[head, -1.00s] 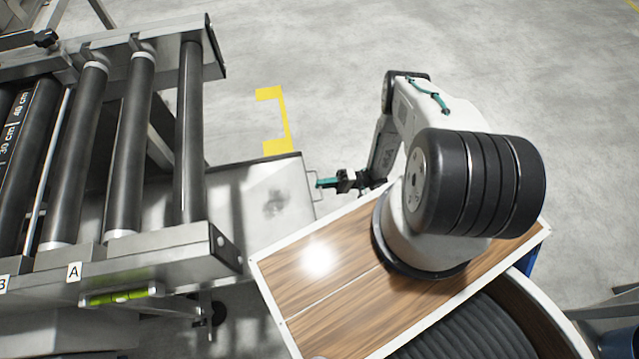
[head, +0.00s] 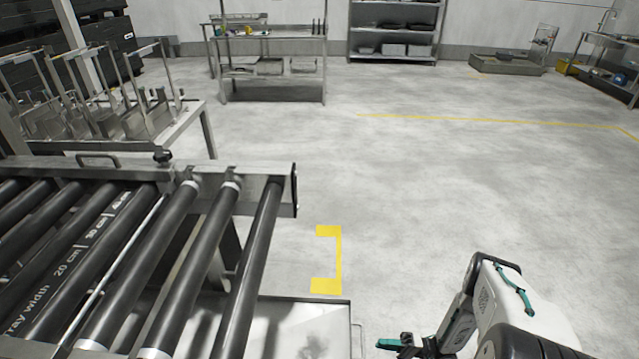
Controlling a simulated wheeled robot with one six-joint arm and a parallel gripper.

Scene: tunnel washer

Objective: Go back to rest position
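My gripper (head: 398,343) shows at the bottom of the head view, right of centre, with teal finger parts pointing left. It is beside the metal tray (head: 300,322) under the end of the roller conveyor, and I see no object in it. It is too small and side-on to tell whether the fingers are apart. My arm is folded at the lower right, over the floor in the picture.
The roller conveyor (head: 291,190) fills the left. Behind it is a metal table with upright racks (head: 120,115). A workbench (head: 268,35) and a shelf unit (head: 395,30) stand at the back. Yellow corner tape (head: 338,258) marks the floor. The middle and right floor is clear.

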